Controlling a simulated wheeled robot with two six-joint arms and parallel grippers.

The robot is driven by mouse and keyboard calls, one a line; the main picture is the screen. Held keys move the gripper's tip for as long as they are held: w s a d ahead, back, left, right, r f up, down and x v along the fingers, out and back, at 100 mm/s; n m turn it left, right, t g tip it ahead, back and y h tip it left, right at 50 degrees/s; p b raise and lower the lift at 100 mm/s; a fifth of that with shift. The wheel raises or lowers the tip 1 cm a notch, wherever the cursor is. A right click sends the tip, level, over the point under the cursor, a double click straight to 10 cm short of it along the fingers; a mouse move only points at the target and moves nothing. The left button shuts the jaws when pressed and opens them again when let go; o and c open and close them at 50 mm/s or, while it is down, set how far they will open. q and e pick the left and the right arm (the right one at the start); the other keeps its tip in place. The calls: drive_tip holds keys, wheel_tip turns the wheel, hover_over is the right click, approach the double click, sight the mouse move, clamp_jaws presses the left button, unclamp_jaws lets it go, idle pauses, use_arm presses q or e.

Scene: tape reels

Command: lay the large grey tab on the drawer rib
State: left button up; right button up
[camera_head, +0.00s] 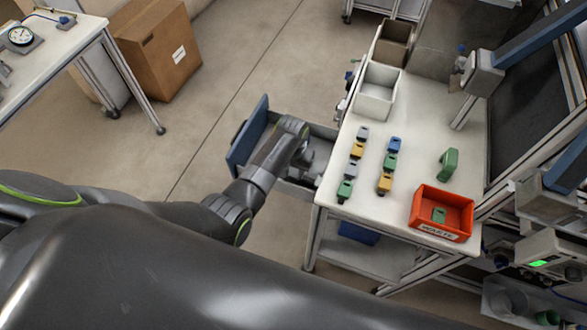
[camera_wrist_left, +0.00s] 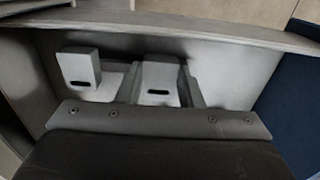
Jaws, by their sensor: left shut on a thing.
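The blue-fronted drawer (camera_head: 247,137) stands open at the left side of the workbench. My left arm reaches down into it, and my left gripper (camera_head: 304,158) is inside, partly hidden by the wrist. In the left wrist view the gripper (camera_wrist_left: 160,92) is shut on a grey tab (camera_wrist_left: 158,72) with a dark slot, between its two fingers. Another grey piece (camera_wrist_left: 80,66) with a dark slot is to the left, apart from the gripper. I cannot make out the drawer rib clearly or tell whether the held tab touches it. My right gripper is not in view.
The drawer wall (camera_wrist_left: 205,33) runs close along the far side of the gripper.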

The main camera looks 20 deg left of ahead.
sight(293, 172)
use_arm(q)
drive_tip(key=shift+f, duration=0.15)
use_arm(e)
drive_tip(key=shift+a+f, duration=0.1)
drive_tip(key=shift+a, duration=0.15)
use_arm(q)
drive_tip(key=o, duration=0.9)
drive_tip(key=shift+o, duration=0.2)
drive_tip(key=shift+r, duration=0.65)
wheel_tip(293, 172, up, 11)
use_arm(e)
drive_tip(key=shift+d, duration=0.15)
use_arm(q)
drive_tip(key=shift+a, duration=0.1)
